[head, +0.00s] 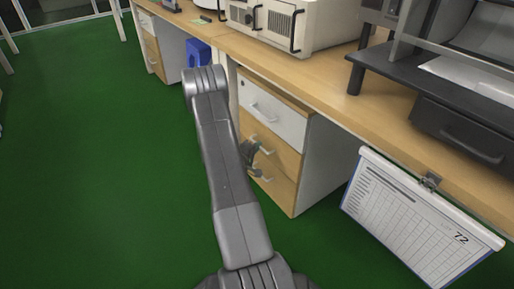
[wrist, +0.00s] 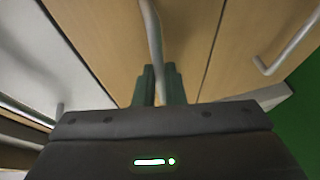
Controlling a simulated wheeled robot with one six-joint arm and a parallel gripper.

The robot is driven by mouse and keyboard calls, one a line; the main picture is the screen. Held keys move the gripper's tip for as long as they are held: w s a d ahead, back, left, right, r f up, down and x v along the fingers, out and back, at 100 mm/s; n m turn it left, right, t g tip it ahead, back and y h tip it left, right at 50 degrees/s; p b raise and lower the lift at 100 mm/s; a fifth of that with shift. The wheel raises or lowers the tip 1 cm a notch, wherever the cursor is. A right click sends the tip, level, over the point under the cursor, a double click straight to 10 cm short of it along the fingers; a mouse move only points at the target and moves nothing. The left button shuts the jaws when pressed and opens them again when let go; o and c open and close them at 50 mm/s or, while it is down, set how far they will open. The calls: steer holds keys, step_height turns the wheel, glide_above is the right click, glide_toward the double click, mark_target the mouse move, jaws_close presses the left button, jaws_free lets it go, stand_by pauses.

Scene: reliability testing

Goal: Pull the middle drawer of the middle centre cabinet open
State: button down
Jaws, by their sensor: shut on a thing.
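The middle centre cabinet (head: 325,150) stands under the bench, with a white top drawer (head: 285,123) and two wood-coloured drawers below. The middle drawer (head: 283,151) looks about flush with the others; a small gap cannot be ruled out. My gripper (head: 252,153) is at its front, partly hidden by my arm. In the wrist view my gripper (wrist: 158,80) is shut on the middle drawer's handle (wrist: 151,25), a curved metal bar running between the two fingers. The middle drawer's front (wrist: 105,40) fills the centre there. The bottom drawer's handle (wrist: 285,50) is free at right.
The bench top (head: 330,73) overhangs the cabinet and carries a beige instrument (head: 320,22) and a dark rack (head: 425,75). A clipboard chart (head: 415,215) hangs at right. Another cabinet (head: 160,50) and a blue bin (head: 198,54) stand farther back. The green floor (head: 90,160) at left is clear.

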steer(key=s+a+p, duration=0.3)
steer(key=s+a, duration=0.6)
steer(key=a, duration=0.4)
steer(key=s+a+p, duration=0.3)
steer(key=s+a, duration=0.7)
steer(key=a, duration=0.3)
steer(key=shift+s+a, duration=0.25)
steer(key=shift+a, duration=0.1)
steer(key=c, duration=1.5)
jaws_free()
steer(key=shift+a, duration=0.1)
steer(key=p+v, duration=0.3)
steer(key=v, duration=1)
steer(key=shift+s+a, duration=0.2)
steer(key=shift+s, duration=0.1)
steer(key=shift+w, duration=0.1)
steer(key=b+x, duration=0.3)
steer(key=x, duration=1.1)
steer(key=shift+d, duration=0.2)
steer(key=shift+r, duration=0.15)
